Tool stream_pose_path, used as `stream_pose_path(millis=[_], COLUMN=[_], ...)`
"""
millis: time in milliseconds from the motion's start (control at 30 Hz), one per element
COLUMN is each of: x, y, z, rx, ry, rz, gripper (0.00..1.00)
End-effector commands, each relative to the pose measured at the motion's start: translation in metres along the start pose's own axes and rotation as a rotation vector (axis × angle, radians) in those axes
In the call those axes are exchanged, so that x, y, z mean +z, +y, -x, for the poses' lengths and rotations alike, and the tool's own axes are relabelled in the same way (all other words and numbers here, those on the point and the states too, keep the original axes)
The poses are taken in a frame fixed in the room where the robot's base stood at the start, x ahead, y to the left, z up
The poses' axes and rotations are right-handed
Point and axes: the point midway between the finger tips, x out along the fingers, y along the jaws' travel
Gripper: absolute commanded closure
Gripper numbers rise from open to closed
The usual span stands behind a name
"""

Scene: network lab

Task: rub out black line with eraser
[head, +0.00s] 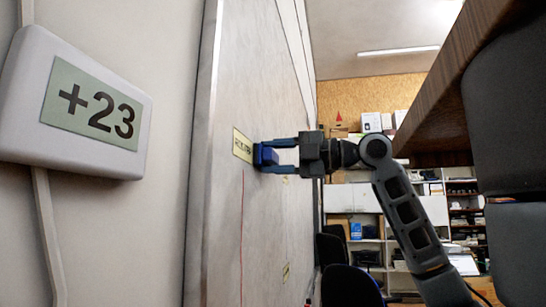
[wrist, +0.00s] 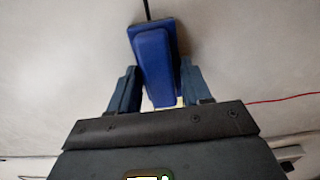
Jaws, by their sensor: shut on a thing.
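A blue eraser (head: 264,156) is held between the two fingers of my gripper (head: 275,156), against or very close to the whiteboard (head: 235,85). In the wrist view the eraser (wrist: 155,62) sits tilted between the fingers of my gripper (wrist: 158,85). A short piece of the black line (wrist: 147,9) shows just beyond the eraser's far end, at the top of the wrist view. Any more of the line under the eraser is hidden. I cannot make out the black line in the head view.
A thin red line (wrist: 283,99) runs on the board, right in the wrist view. A yellow label (head: 242,146) is on the board beside the eraser. A white +23 display (head: 75,105) hangs on the left wall. A brown tabletop (head: 430,85) overhangs at right; dark chairs (head: 348,287) stand below.

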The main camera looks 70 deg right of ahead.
Motion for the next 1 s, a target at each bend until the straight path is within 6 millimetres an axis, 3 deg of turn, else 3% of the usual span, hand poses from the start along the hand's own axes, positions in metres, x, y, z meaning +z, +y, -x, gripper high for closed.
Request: stream_pose_path(millis=[1000], x=[0.054], y=[0.0], z=[-0.002], rx=[0.0], ry=[0.001], rz=[-0.002], gripper=[0.76])
